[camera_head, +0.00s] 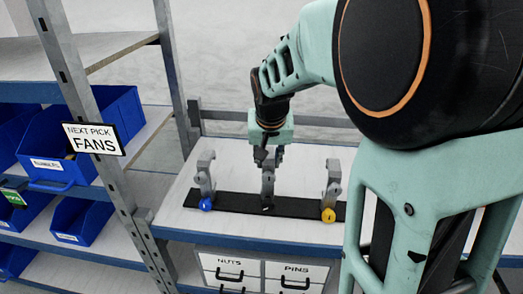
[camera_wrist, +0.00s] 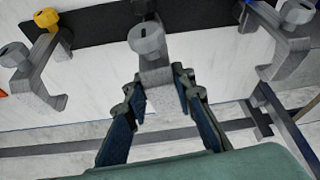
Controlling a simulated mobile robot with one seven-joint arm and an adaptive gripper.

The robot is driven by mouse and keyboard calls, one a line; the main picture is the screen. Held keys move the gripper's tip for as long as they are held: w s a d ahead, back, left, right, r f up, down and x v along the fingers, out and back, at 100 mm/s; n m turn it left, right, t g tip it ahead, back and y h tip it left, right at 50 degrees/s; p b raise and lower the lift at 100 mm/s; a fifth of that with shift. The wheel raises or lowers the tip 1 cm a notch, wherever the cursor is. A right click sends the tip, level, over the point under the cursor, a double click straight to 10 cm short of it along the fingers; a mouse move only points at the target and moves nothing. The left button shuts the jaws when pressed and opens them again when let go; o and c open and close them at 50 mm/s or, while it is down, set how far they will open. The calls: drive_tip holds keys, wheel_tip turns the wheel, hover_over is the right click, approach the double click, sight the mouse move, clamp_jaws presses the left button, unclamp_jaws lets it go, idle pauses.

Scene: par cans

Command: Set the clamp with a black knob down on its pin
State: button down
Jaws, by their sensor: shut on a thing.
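The grey clamp with the black knob (camera_head: 267,184) is upright at the middle of a black strip (camera_head: 236,203) on the workbench. Its black knob is small and dark against the strip. My gripper (camera_head: 268,158) comes from above and is shut on the upper part of this clamp. In the wrist view the held clamp (camera_wrist: 154,76) sits between my two fingers (camera_wrist: 158,95), with its round grey end towards the strip. I cannot tell whether its foot rests on the strip or hangs just over it; the pin is hidden.
A clamp with a blue knob (camera_head: 204,180) stands left of the held one, and a clamp with a yellow knob (camera_head: 331,190) stands right. A rack post (camera_head: 95,130) and blue bins (camera_head: 62,150) are at the left. Drawers (camera_head: 262,272) lie under the bench.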

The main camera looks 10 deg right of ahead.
drive_tip(key=shift+f, duration=0.2)
drive_tip(key=shift+f+b, duration=0.3)
drive_tip(key=shift+b, duration=0.15)
drive_tip(key=shift+f+b, duration=0.6)
drive_tip(key=shift+f, duration=0.15)
drive_tip(key=c, duration=1.5)
unclamp_jaws()
drive_tip(key=shift+c, duration=0.2)
drive_tip(key=shift+o, duration=0.5)
drive_tip(key=o, duration=0.5)
drive_tip(key=shift+r, duration=0.1)
drive_tip(key=shift+p+v, duration=3.15)
drive_tip(key=shift+v, duration=2.3)
